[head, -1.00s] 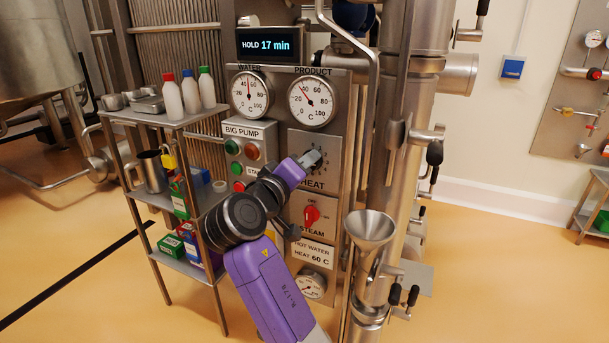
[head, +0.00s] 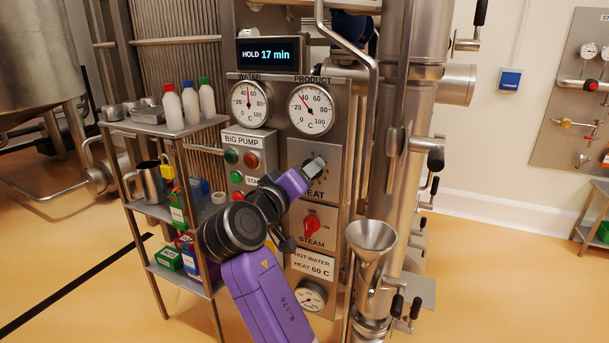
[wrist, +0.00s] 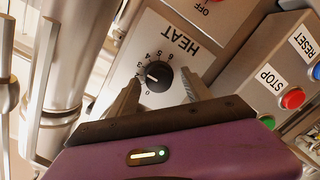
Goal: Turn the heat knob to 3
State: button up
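The black heat knob (wrist: 158,76) sits on a grey plate (wrist: 128,62) marked HEAT with a ring of numbers. Its white pointer line is on the side toward the low numbers; I cannot tell the exact number. My gripper (wrist: 160,78) is open, with one finger to each side of the knob in the wrist view. The fingertips are close to the plate, and I see no clear contact with the knob. In the head view my gripper (head: 316,167) is in front of the HEAT plate (head: 333,192) and hides most of the knob.
Below is a red STEAM switch (head: 311,225). To the left are the BIG PUMP box (head: 241,142) with buttons, and a shelf (head: 176,129) with bottles. A steel funnel (head: 371,238) and vertical pipes stand close on the right. Gauges and a HOLD 17 min display (head: 271,54) are above.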

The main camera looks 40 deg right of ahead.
jog(key=v, duration=0.7)
jog(key=shift+s+a, duration=0.15)
jog(key=shift+a, duration=0.2)
dwell(0.4)
